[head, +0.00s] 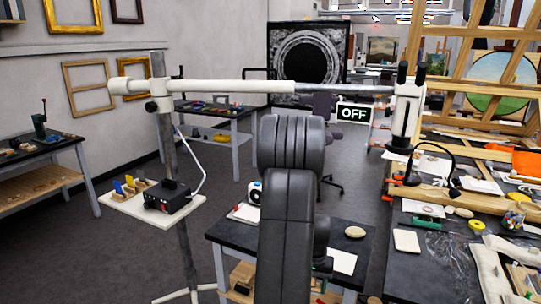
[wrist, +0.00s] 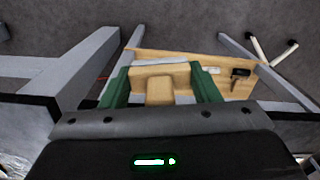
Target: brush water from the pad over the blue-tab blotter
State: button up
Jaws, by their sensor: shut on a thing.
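In the wrist view, my gripper (wrist: 160,72) has its two green fingers shut on a wide, flat wooden brush (wrist: 160,84). The brush has a narrower handle towards the camera and a pale far edge. Below it are a wooden shelf and grey table legs, out of contact as far as I can tell. In the head view, my arm hides the gripper and brush. A blue tab (head: 129,181) stands beside a yellow one on a small tray at left; I cannot tell whether it belongs to a blotter. I cannot clearly identify the water pad.
A black-topped table (head: 228,232) stands behind my arm, with a white sheet (head: 342,260) on it. A cluttered bench (head: 440,262) is at right. A stand's white horizontal boom (head: 235,87) crosses above. Open floor (head: 110,250) lies at left.

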jog(key=w+a+f+n, duration=0.1)
jog(key=a+f, duration=0.2)
jog(key=a, duration=0.3)
jog(key=w+a+f+n, duration=0.2)
jog(key=a, duration=0.4)
jog(key=shift+a+f, duration=0.15)
jog(key=shift+f, duration=0.25)
jog(key=shift+w, duration=0.2)
